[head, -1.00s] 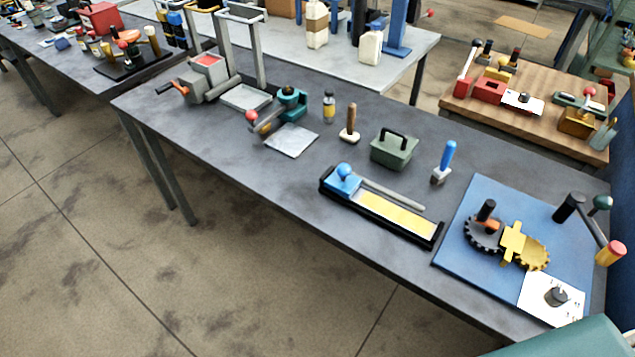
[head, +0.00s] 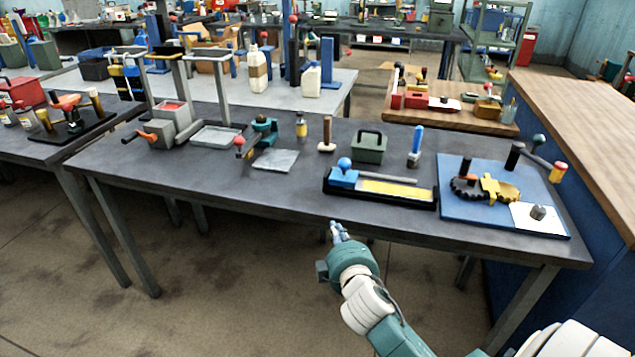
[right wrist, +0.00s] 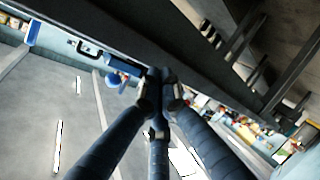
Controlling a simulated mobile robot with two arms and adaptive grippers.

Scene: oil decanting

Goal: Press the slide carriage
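The slide carriage is a blue block (head: 344,178) with a round blue knob on top. It sits at the left end of a long black track (head: 433,199) with a yellow strip, near the table's front edge. My right gripper (head: 337,229) is in front of the table edge, apart from the carriage and nearer to me. In the right wrist view its dark fingers (right wrist: 160,82) converge with their tips together, and nothing shows held between them. A blue part (right wrist: 118,80), which looks like the carriage, shows just left of the fingertips there. My left gripper is not in view.
The dark table (head: 270,198) has a clear strip along its front. A green box with a handle (head: 369,150) and a blue-handled tool (head: 416,148) stand behind the track. A blue board with gears (head: 465,208) lies to its right. A wooden bench stands at far right.

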